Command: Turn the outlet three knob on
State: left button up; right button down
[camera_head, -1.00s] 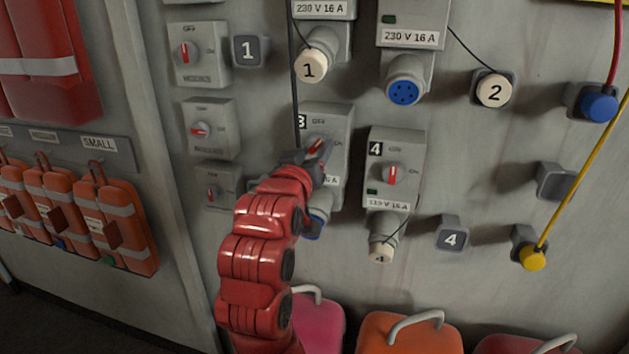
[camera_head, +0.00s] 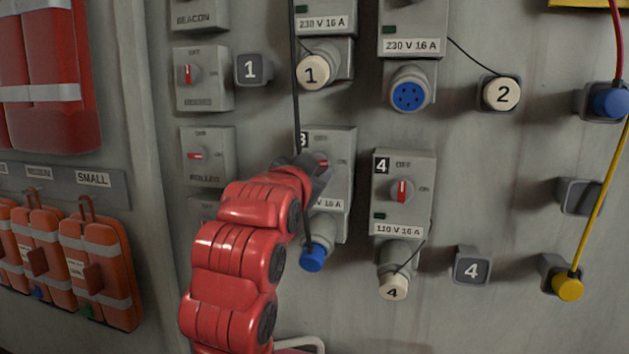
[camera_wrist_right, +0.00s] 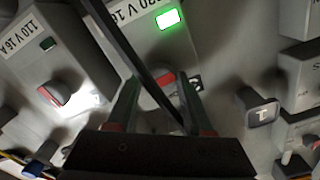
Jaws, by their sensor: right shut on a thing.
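The outlet three box (camera_head: 341,150) is a grey box marked 3, with OFF at the top, ON at its right, and a blue plug (camera_head: 313,258) below. My right gripper (camera_head: 318,170) is shut on its red-marked knob (camera_head: 322,163), which points about level towards ON. In the right wrist view, the fingers (camera_wrist_right: 163,90) stand on both sides of the knob (camera_wrist_right: 164,79), partly hidden by a dark cord. A green lamp (camera_wrist_right: 168,18) glows on this box. My left gripper is not in view.
The outlet four box (camera_head: 404,172) with its upright red knob stands close on the right. A black cord (camera_head: 296,90) hangs down past my gripper. Small switch boxes (camera_head: 207,157) stand to the left. A yellow cable (camera_head: 600,200) runs at the right.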

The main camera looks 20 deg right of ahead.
jog(key=shift+m+b, duration=0.3)
jog(key=shift+m, duration=0.3)
jog(key=shift+c, duration=1.4)
grip_release()
jog(key=v, duration=1.7)
jog(key=shift+s+a+r, duration=0.1)
jog(key=shift+a, duration=0.1)
